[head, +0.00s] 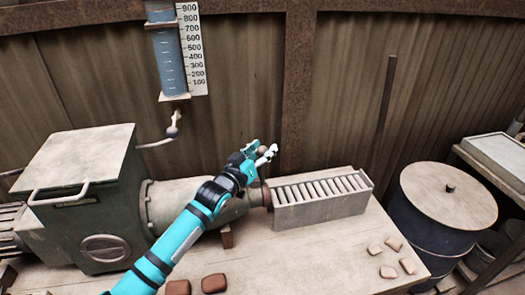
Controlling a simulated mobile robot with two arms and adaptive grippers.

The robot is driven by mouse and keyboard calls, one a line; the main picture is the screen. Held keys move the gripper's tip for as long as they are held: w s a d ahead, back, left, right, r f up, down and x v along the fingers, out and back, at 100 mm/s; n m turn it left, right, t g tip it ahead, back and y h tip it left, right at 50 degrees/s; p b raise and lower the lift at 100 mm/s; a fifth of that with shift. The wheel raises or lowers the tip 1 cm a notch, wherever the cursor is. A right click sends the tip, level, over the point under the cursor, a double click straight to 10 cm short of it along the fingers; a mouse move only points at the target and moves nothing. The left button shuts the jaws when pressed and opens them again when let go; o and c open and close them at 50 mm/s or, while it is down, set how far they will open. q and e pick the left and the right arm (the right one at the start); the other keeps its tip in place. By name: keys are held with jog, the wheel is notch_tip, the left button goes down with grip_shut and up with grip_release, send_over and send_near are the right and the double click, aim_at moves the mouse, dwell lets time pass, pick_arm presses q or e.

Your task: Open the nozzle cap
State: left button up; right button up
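The press is a green-grey box (84,200) with a pale barrel (176,202) running right to a dark nozzle end (254,198). My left arm hides part of the barrel, and I cannot make out the nozzle cap clearly. My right gripper is not in view.
A water gauge (167,58) with a number scale (191,50) hangs on the wall. Several clay pieces (388,272) lie on the table (315,255). A lidded blue barrel (440,222) stands right. The table in front of the tray is mostly clear.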

pick_arm(q)
grip_shut()
jog(key=shift+d+f, duration=0.1)
jog(key=shift+f, duration=0.05)
dwell(0.4)
